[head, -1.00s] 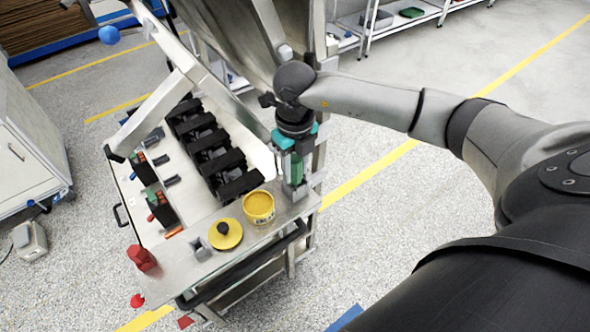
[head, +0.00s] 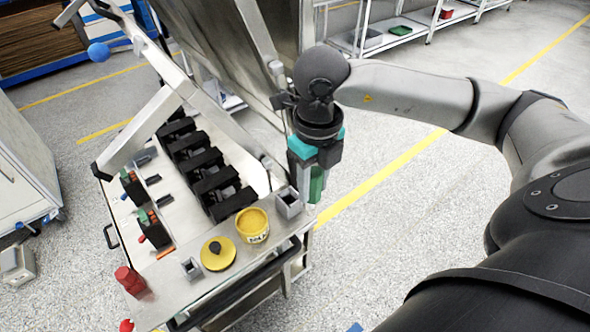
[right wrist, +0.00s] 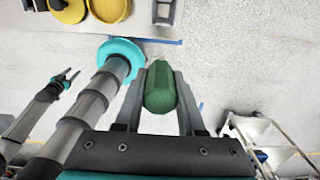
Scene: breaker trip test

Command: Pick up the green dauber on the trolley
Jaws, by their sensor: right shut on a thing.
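The green dauber (head: 316,186) is between the fingers of my right gripper (head: 313,178), which is shut on it. In the right wrist view the dauber (right wrist: 160,88) shows as a green rounded body with a finger on each side. In the head view it hangs beside the right end of the metal trolley (head: 215,290), near a small grey square holder (head: 289,203) that stands on the trolley top.
A yellow tub (head: 252,225), a yellow lid with a black knob (head: 217,253), another grey holder (head: 191,268) and a red object (head: 130,281) stand on the trolley. Several black breakers (head: 212,180) line its back. Open floor lies to the right.

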